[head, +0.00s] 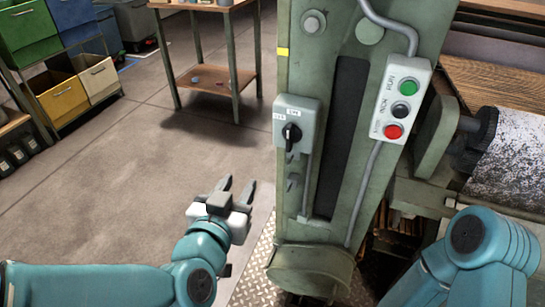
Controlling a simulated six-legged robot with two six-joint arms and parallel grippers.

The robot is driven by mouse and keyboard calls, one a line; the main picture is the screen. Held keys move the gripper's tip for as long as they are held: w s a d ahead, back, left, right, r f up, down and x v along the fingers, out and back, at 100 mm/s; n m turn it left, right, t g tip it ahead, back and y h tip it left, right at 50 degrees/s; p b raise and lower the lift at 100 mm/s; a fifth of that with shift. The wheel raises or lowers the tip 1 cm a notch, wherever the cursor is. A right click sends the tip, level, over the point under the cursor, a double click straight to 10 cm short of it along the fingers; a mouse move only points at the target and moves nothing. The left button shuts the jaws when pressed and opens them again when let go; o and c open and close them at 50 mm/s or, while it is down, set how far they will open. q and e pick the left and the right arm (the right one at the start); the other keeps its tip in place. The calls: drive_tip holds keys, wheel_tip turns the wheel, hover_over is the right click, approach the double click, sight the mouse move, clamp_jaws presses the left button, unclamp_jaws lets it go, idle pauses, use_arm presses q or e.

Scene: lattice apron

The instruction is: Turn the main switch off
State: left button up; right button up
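The main switch (295,125) is a grey box with a black rotary knob (291,133) and small white labels. It is mounted on the left part of the green machine column (300,60). The knob stands roughly upright; the label text is too small to read surely. My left gripper (238,187) is below and to the left of the switch, apart from it, with its two fingers spread and nothing between them. My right arm shows at the lower right, but its gripper is out of view.
A control box (402,100) with green, black and red buttons sits right of the switch, with conduits (366,185) along the column. A wooden table (210,75) and coloured bins (60,95) stand farther back. The floor (110,170) left of the column is clear.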

use_arm(q)
drive_tip(key=s+d+r+t+h+b, duration=0.2)
drive_tip(key=s+d+b, duration=0.1)
drive_tip(key=b, duration=0.1)
use_arm(e)
wheel_tip(320, 180, down, 6)
use_arm(q)
drive_tip(key=m+p, duration=0.1)
drive_tip(key=p, duration=0.8)
approach(288, 138)
drive_tip(key=x, duration=0.8)
drive_tip(key=shift+w, duration=0.3)
use_arm(e)
wheel_tip(288, 138, up, 9)
drive_tip(key=shift+a, duration=0.2)
drive_tip(key=shift+w+f, duration=0.1)
use_arm(q)
clamp_jaws()
